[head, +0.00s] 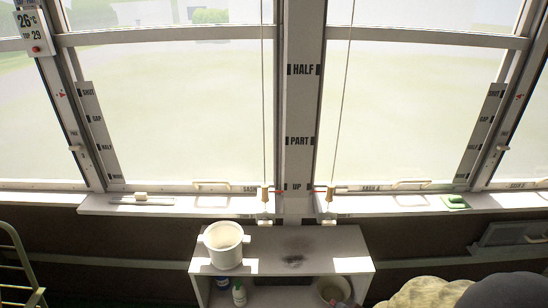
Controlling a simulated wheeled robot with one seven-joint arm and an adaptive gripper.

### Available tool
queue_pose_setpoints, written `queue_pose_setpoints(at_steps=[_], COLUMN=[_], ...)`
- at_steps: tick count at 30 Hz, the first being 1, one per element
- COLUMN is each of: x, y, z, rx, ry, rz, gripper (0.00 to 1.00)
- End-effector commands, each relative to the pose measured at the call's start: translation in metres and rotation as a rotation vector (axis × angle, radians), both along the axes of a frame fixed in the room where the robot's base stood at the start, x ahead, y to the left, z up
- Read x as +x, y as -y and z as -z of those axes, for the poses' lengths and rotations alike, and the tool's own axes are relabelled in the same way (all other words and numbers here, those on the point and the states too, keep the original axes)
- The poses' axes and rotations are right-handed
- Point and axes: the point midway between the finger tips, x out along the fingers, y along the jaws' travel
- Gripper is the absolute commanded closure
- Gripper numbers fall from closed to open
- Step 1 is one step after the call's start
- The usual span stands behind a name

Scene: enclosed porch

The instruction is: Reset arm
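My arm and my gripper do not show clearly in the head view, the only view given. The gripper's opening and anything it may hold cannot be seen.
A low white shelf unit (283,267) stands below the windows. A white pot (223,245) is on its top; bottles (239,293) and a round container (330,290) are inside. A sill (370,204) runs behind, with a green item (455,202). A beige lumpy shape (450,292) fills the lower right.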

Motion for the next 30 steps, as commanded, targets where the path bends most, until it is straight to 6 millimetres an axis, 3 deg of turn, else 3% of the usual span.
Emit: queue_pose_setpoints(at_steps=[8,18,21,24,27,30], x=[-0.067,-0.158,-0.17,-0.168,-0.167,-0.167], y=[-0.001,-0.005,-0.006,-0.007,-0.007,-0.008], z=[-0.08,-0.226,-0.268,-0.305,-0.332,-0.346], rx=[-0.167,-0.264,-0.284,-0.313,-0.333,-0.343], ry=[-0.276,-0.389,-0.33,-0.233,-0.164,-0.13], rz=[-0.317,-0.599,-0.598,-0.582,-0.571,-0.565], gripper=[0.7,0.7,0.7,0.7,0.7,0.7])
